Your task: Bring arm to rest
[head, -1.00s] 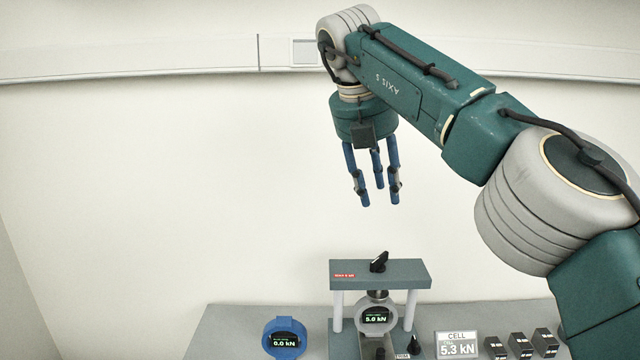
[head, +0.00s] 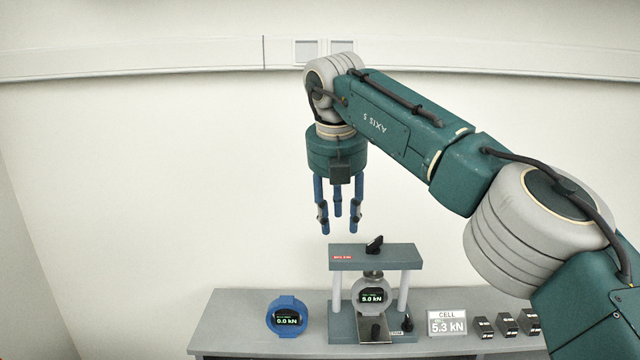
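My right arm reaches in from the right, and its gripper (head: 338,215) hangs with its blue fingers pointing down. The fingers are spread apart with nothing between them. The gripper is above and slightly left of the grey test frame (head: 375,257) and clear of it. The frame stands on the bench and holds a grey load cell (head: 372,297) whose display reads 5.0 kN. A black handle (head: 374,245) is on top of the frame. My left gripper is not in this view.
A blue ring gauge (head: 287,316) reading 0.0 kN stands on the grey bench (head: 240,320) left of the frame. A sign (head: 447,323) reading CELL 5.3 kN and several small dark blocks (head: 505,323) are to the right. The wall behind is bare below a trunking rail.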

